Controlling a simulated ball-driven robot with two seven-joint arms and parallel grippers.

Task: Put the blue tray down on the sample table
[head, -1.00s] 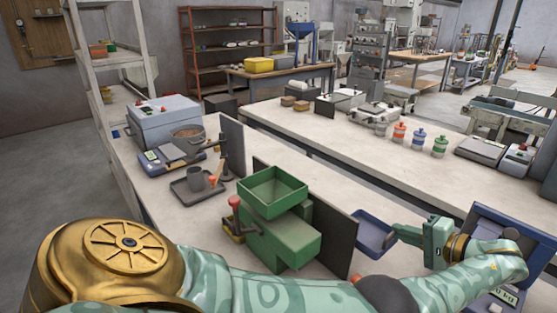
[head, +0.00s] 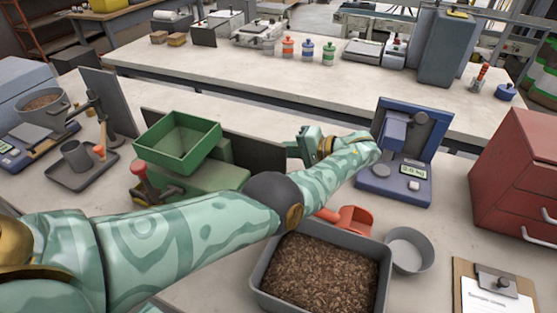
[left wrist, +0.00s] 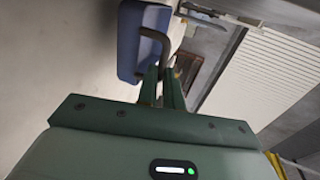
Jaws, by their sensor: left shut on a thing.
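The blue tray (left wrist: 129,35) shows in the left wrist view, with a dark handle (left wrist: 160,45) at its side. My left gripper (left wrist: 160,78) is shut on that handle. In the head view my left gripper (head: 307,142) is just right of the dark upright panel, on the near bench's far side. The tray is hidden there, and its height over any surface cannot be told. A long pale table (head: 210,73) stands beyond the near bench (head: 440,235); no label shows which is the sample table. My right gripper is not in view.
The dark panel (head: 262,153) and green hopper (head: 177,143) stand left of my left gripper. A blue weighing device (head: 395,187) is close on its right. A grey pellet tub (head: 384,275) and red scoop (head: 350,219) are nearer. The far table has clear room at its front left.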

